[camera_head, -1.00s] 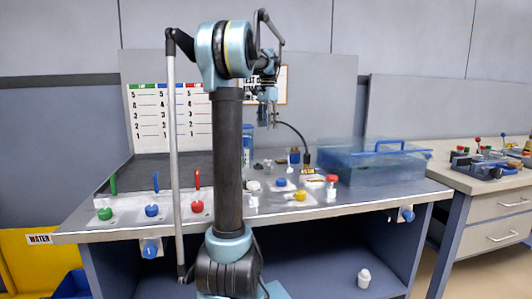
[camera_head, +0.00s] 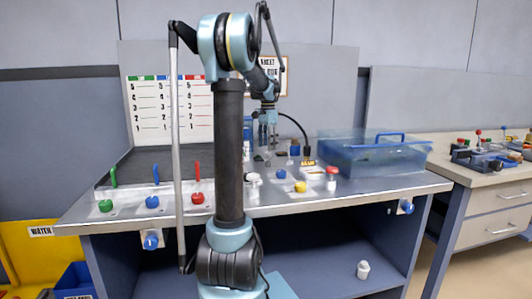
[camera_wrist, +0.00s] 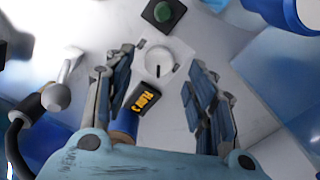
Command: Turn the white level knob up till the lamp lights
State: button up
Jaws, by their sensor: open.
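The white level knob (camera_wrist: 159,62) shows in the wrist view as a round white dial with a dark pointer line, on a pale square plate. My gripper (camera_wrist: 162,72) is open, with one finger on each side of the knob in that picture. I cannot tell how far above the knob the fingertips are, and I see no contact. A green lamp (camera_wrist: 161,13) on a black square base is beyond the knob; it looks dull green. In the head view my gripper (camera_head: 267,133) is over the back of the bench, and the knob cannot be made out there.
A clear blue tank (camera_head: 370,158) stands right of my gripper.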

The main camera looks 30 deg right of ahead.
aim_at(267, 152)
jog(key=shift+f, duration=1.75)
jog(key=c, duration=1.1)
